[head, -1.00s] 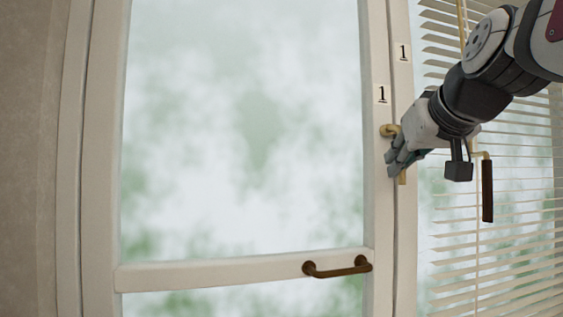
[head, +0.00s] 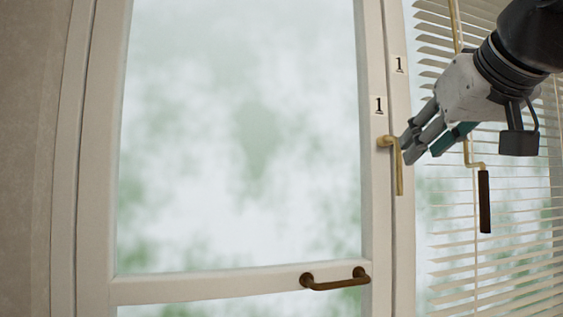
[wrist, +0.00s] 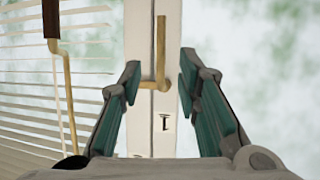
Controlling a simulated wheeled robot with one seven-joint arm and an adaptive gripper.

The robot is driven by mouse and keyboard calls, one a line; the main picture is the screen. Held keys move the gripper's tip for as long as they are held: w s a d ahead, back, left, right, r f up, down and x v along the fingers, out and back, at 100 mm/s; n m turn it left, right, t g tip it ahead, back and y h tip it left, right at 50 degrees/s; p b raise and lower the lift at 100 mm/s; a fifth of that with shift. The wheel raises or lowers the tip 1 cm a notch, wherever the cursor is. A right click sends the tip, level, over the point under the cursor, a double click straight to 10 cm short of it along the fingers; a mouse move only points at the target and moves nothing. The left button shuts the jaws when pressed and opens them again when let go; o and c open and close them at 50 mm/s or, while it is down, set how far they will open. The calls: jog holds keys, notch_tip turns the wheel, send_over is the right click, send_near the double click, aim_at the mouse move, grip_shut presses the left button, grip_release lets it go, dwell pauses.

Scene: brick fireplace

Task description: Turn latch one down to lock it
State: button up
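Latch one (head: 398,175) is a brass handle on the window frame's right stile, just below a label "1" (head: 379,105). Its pivot is at the top and its arm hangs straight down. In the wrist view, which is upside down, the latch (wrist: 161,45) shows between the two fingers with its arm pointing up in the picture. My gripper (head: 418,147) is at the right of the latch's upper part in the head view. In the wrist view my gripper (wrist: 159,74) is open, with a gap between its teal-padded fingers and the latch on both sides.
A brown pull handle (head: 336,281) is on the lower rail of the window (head: 240,150). White blinds (head: 515,215) hang at the right, with a brass crank rod and dark grip (head: 484,200) in front. A second "1" label (head: 399,64) is on the fixed frame.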

jog(key=v, duration=0.2)
jog(key=shift+s+r, duration=0.1)
jog(key=shift+s, duration=0.2)
jog(key=s+a+f+g, duration=0.2)
jog(key=s+f+g, duration=0.1)
jog(key=f, duration=0.8)
jog(key=s+a+f+g, duration=0.2)
jog(key=s+f+g, duration=0.1)
jog(key=f, duration=0.8)
jog(key=s+f+g, duration=0.7)
jog(key=s+f, duration=0.8)
jog(key=f, duration=0.3)
notch_tip(320, 180, up, 20)
jog(key=t+p, duration=0.3)
jog(key=p, duration=1.5)
jog(key=shift+a+t, duration=0.4)
jog(key=shift+w+r, duration=0.1)
